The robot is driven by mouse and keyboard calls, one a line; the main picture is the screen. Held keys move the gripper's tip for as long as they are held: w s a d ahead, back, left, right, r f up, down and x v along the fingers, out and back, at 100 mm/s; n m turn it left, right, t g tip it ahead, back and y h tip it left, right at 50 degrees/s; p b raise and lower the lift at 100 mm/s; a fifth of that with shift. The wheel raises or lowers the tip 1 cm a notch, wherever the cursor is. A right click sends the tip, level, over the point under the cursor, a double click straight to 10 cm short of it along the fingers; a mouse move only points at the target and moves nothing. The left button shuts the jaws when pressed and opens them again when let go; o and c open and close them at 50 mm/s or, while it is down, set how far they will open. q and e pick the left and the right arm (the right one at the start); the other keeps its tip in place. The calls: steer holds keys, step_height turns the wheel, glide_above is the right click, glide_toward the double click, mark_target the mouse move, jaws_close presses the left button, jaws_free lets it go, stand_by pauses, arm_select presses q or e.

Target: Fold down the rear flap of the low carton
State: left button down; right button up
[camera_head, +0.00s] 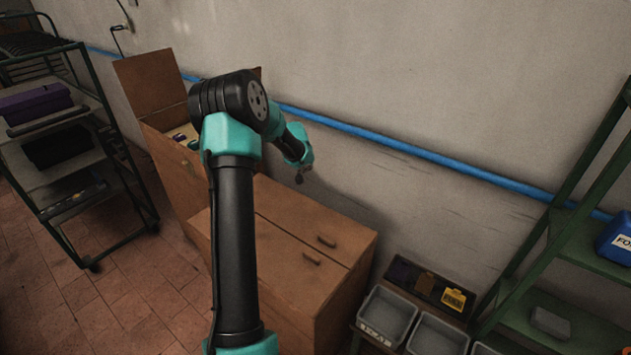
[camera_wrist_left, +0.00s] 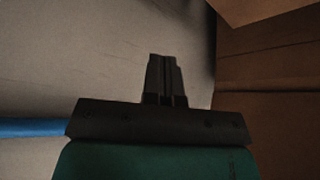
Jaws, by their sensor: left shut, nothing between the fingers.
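The low carton (camera_head: 335,300) stands against the wall at the centre of the head view, partly hidden behind my left arm. Its rear flap (camera_head: 335,228) looks about level beside the front flap (camera_head: 290,270), with a seam between them. Each flap has a dark slot. My left gripper (camera_head: 299,178) is small in the head view, above the rear edge of the carton near the wall. In the left wrist view the gripper (camera_wrist_left: 166,62) is shut and empty, with brown cardboard (camera_wrist_left: 270,65) to its right. I cannot tell whether it touches the flap. My right gripper is not in view.
A taller open carton (camera_head: 175,180) with a raised flap (camera_head: 148,80) stands to the left. A blue pipe (camera_head: 430,153) runs along the wall. A cart (camera_head: 70,175) is at left, a green shelf (camera_head: 560,250) at right, and grey bins (camera_head: 387,315) at lower right.

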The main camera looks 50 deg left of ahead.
arm_select(q)
steer(key=shift+r, duration=1.15)
